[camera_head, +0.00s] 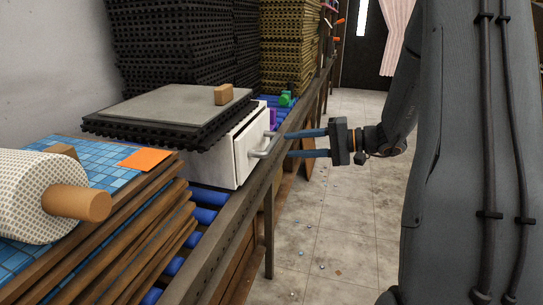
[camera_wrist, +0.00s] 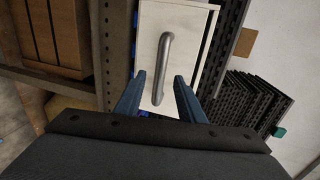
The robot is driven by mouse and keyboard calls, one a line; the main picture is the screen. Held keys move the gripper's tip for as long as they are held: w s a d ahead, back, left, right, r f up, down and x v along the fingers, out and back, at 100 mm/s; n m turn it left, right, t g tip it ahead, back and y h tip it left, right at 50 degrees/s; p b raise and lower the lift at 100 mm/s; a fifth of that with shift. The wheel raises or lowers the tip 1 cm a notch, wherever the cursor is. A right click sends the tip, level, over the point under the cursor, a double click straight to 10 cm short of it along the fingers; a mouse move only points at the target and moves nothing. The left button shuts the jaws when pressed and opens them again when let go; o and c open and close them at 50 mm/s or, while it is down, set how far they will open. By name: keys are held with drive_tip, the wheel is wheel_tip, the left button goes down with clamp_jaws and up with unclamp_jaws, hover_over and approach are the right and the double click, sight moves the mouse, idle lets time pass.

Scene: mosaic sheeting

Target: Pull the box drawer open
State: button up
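The box drawer (camera_head: 245,150) is a white front on a white box that stands on the roller bench. A grey metal bar handle (camera_head: 262,148) sticks out from it. In the wrist view, the drawer front (camera_wrist: 186,20) fills the upper middle and its handle (camera_wrist: 162,70) runs lengthwise between my fingers. My gripper (camera_head: 287,145) is open, with two blue fingers pointing at the drawer. In the wrist view, the fingertips (camera_wrist: 158,80) lie to either side of the handle's lower part, with gaps showing. The drawer appears shut.
A black studded sheet with a grey slab (camera_head: 165,105) and a wooden block (camera_head: 223,95) lies on the box. A white patterned roll (camera_head: 35,195) and stacked boards (camera_head: 130,235) stand at the left. The bench's metal rail (camera_head: 225,225) runs below the drawer. The floor (camera_head: 330,235) is mostly clear.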

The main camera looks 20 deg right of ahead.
sight(275, 145)
drive_tip(key=shift+w+a, duration=0.3)
drive_tip(key=shift+w, duration=0.2)
drive_tip(key=x, duration=0.6)
drive_tip(key=shift+w+a+f, duration=0.15)
drive_tip(key=shift+a, duration=0.05)
drive_tip(key=shift+c, duration=0.5)
clamp_jaws()
